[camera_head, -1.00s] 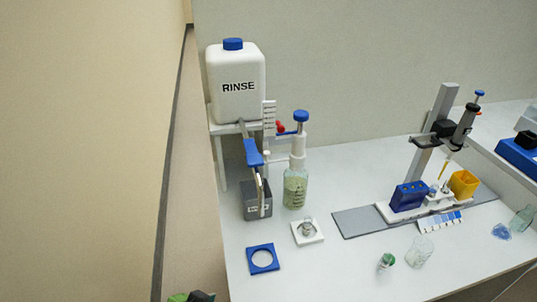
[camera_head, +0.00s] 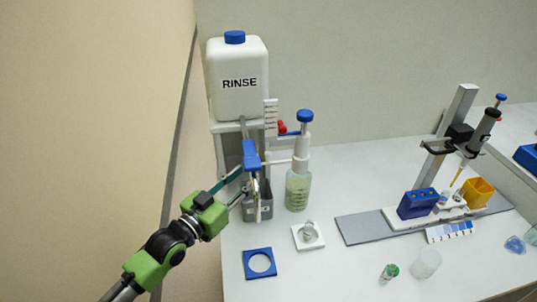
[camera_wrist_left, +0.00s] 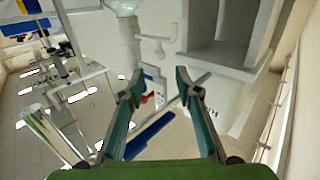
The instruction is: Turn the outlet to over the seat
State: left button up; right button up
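The outlet is a blue-and-grey arm (camera_head: 251,155) below the white RINSE tank (camera_head: 238,82). Its pale end hangs over the grey bin (camera_head: 265,208). A white square seat (camera_head: 299,241) with a small glass vessel (camera_head: 308,232) in it lies to the right in front of the bin. My left gripper (camera_head: 243,181) is beside the outlet, on its left. In the left wrist view its two teal fingers (camera_wrist_left: 157,86) are apart. The blue part of the outlet (camera_wrist_left: 150,135) shows beyond them; contact cannot be told. My right gripper is not in view.
A bottle with a white dispenser (camera_head: 298,188) stands right of the bin. A blue square ring (camera_head: 248,266) lies in front. Farther right are a grey mat (camera_head: 358,229), a pipette stand (camera_head: 452,125) and a green-capped vial (camera_head: 389,271). The front middle bench is mostly clear.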

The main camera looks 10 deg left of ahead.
aim_at(266, 157)
pick_arm(q)
jog(key=p+x, duration=0.1)
jog(key=x, duration=0.9)
jog(key=shift+w, duration=0.1)
jog(key=shift+x, duration=0.8)
jog(key=shift+c, duration=0.5)
